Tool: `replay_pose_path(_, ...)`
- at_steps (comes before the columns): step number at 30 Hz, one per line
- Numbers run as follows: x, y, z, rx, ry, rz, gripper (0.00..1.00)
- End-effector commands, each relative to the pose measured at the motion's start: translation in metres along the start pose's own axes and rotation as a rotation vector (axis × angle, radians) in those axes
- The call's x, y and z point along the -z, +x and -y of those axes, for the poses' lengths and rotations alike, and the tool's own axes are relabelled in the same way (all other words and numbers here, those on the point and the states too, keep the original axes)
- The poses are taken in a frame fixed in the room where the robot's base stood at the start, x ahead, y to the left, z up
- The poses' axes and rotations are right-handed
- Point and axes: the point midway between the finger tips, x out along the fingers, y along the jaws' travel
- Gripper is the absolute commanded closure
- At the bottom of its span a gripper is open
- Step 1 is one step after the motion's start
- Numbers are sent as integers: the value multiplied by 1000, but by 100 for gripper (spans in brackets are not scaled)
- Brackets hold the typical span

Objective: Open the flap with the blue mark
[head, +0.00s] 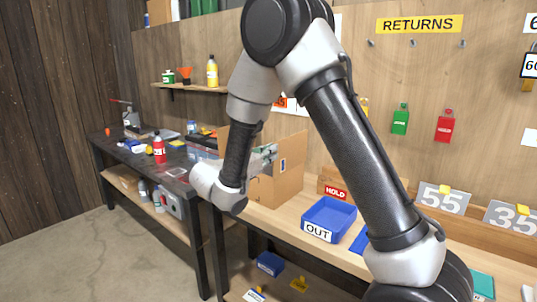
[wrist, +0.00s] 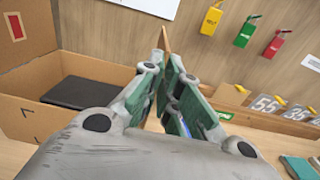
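The cardboard box (head: 262,190) stands on the wooden bench. In the head view its flap with the blue mark (head: 290,155) stands raised on the right side, its marked face toward the camera. In the wrist view this flap (wrist: 166,38) shows as a thin tan edge between my fingertips. My gripper (head: 268,154) is at the flap, and its green-padded fingers (wrist: 173,75) are close together on either side of it. Most of the flap is hidden behind the fingers in the wrist view. The box is open there, with a black object (wrist: 92,93) inside.
Another flap with a red mark (wrist: 16,28) stands up at the left of the box. A blue OUT tray (head: 328,220) and a HOLD sign (head: 335,193) are right of the box. Coloured tags (wrist: 246,30) hang on the wall. A dark, cluttered bench (head: 150,170) stands at left.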

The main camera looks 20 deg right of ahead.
Motion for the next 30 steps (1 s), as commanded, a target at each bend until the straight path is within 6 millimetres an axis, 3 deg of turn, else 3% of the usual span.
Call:
replay_pose_path(20,2,-1,1,-2,55,-3,100)
replay_pose_path(21,2,0,1,-1,55,-3,89)
replay_pose_path(24,2,0,1,-1,55,-2,74)
replay_pose_path(30,1,0,1,-1,56,-1,74)
